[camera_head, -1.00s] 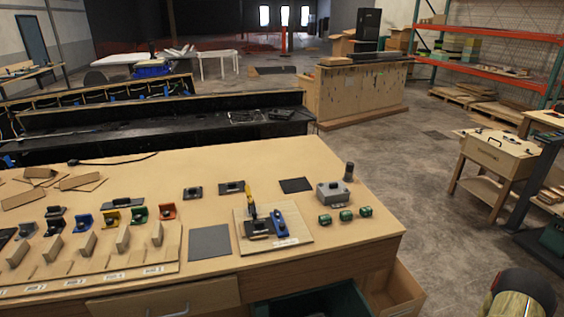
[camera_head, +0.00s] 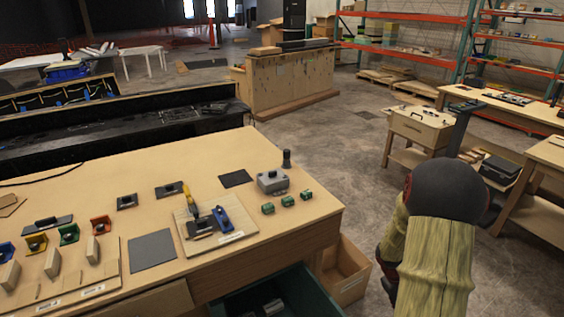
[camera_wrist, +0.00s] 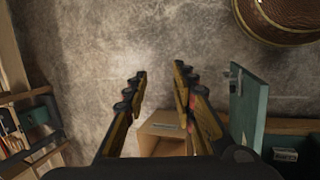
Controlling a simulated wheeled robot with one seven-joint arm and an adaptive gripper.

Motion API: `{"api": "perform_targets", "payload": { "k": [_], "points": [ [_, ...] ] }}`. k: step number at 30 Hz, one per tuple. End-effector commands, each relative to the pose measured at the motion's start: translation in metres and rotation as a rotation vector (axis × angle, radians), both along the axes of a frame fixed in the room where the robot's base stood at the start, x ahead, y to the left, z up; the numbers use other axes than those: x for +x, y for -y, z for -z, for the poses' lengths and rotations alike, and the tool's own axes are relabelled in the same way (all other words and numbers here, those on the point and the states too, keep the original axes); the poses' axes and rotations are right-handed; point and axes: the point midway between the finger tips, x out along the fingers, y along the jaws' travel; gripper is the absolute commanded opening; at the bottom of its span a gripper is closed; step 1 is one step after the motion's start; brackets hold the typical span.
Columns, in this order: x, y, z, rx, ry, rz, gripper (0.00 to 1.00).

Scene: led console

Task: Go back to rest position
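My gripper (camera_wrist: 160,85) shows in the wrist view with its two dark and yellow fingers apart and nothing between them. It hangs over the concrete floor, and an open cardboard box (camera_wrist: 164,132) lies beyond and below the fingers. In the head view my arm stands at the right, beside the workbench (camera_head: 200,157); the gripper itself is not seen there. On the bench are a wooden board (camera_head: 238,236) with a yellow-handled clamp (camera_head: 188,196) and a blue part (camera_head: 221,220), a grey box (camera_head: 273,181) and green blocks (camera_head: 287,201).
The open cardboard box also stands beside the bench in the head view (camera_head: 350,288), next to a dark green bin (camera_head: 225,306). A small wooden cabinet (camera_head: 418,130) and another table (camera_head: 545,190) stand at the right. Floor (camera_head: 350,165) between is clear.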

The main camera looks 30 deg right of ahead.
Motion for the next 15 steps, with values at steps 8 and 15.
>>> {"api": "perform_targets", "payload": {
  "k": [8,15],
  "points": [
    [0.007,-0.101,-0.104,0.023,0.075,0.165,0.27],
    [0.007,-0.198,-0.168,0.105,0.178,0.232,0.27]
  ]
}}
